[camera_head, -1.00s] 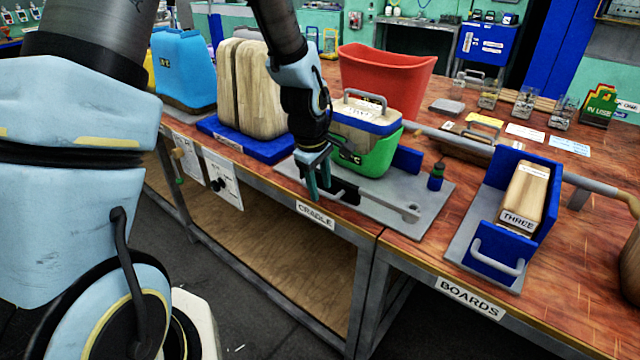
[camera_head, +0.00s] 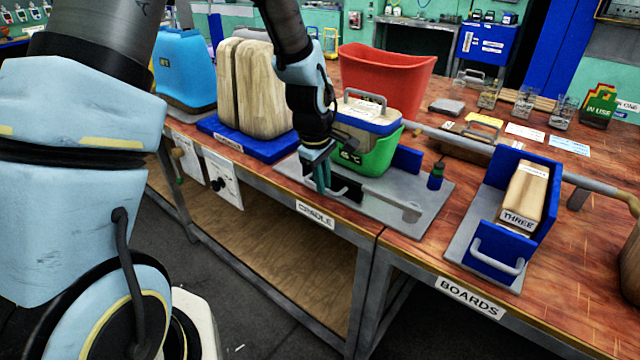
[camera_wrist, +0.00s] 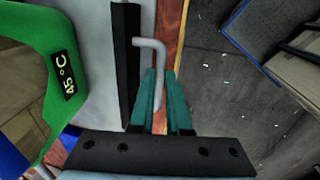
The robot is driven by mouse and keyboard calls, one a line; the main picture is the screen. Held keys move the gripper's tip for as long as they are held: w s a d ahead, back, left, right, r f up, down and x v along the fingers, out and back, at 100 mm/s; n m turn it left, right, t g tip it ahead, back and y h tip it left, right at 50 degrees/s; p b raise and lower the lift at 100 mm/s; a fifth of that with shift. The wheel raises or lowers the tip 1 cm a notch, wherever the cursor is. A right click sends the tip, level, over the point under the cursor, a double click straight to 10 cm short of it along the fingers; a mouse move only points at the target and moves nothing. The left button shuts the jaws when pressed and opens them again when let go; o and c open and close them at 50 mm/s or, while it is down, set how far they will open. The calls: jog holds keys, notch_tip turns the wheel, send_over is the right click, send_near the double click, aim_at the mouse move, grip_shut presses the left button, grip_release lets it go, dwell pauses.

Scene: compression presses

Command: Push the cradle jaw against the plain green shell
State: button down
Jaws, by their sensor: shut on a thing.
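The green shell (camera_head: 376,158) stands on the grey cradle plate (camera_head: 428,195), around a tan box with a blue rim (camera_head: 372,125). It shows a dark "45 °C" label in the wrist view (camera_wrist: 40,55). The cradle jaw appears as a black upright bar (camera_wrist: 125,60) with a grey bent handle (camera_wrist: 150,43). In the wrist view, pale plate shows between bar and shell, so they look apart there. My gripper (camera_head: 322,186), with teal fingers, is at the plate's front left and shut on the handle. The fingers (camera_wrist: 159,88) hide part of the handle.
A blue press with a board marked "THREE" (camera_head: 523,197) stands to the right. Wooden blocks on a blue base (camera_head: 222,127) stand left, and a red bin (camera_head: 390,75) behind. The table's front edge is close.

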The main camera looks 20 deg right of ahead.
jog(key=w+d, duration=0.1)
jog(key=d, duration=0.1)
jog(key=w+d, duration=0.2)
jog(key=d, duration=0.1)
jog(key=w+d, duration=0.1)
jog(key=d, duration=0.1)
jog(key=shift+w+d, duration=0.15)
jog(key=shift+d, duration=0.15)
jog(key=shift+r, duration=0.1)
jog(key=c, duration=0.9)
grip_release()
jog(key=r, duration=0.3)
jog(key=a+r+b, duration=0.1)
jog(key=r, duration=0.3)
jog(key=s+a+r+b, duration=0.1)
jog(key=r, duration=0.2)
jog(key=shift+r, duration=0.2)
